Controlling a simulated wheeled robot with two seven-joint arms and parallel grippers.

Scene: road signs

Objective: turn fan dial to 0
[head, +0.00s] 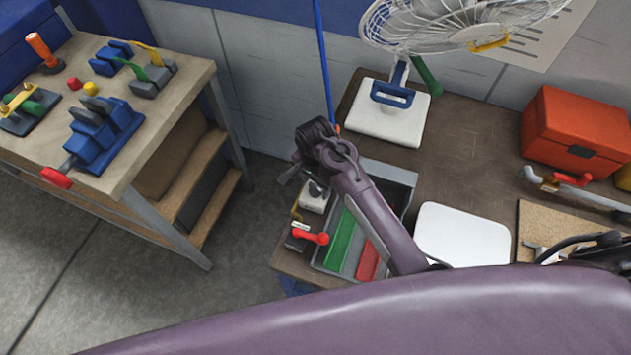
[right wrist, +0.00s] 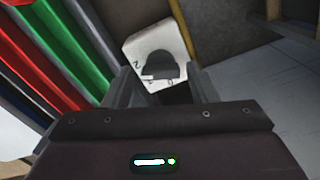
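The fan dial is a dark grey knob (right wrist: 160,66) on a white face with printed numerals in the right wrist view. A "2" shows at its left; which mark the knob points to I cannot tell. In the head view its white box (head: 314,198) sits at the table's left edge, partly under my gripper. My right gripper (right wrist: 162,82) is open, its fingers either side of the knob's near end in the picture; contact cannot be told. It also shows in the head view (head: 304,180). The white fan (head: 455,22) stands at the back. My left gripper is not in view.
A grey tray with green (head: 341,240) and red (head: 368,262) strips lies beside the dial box. A red-handled lever (head: 312,237) is just in front. A red toolbox (head: 575,130) is at right. A workbench (head: 150,150) stands left, across a floor gap.

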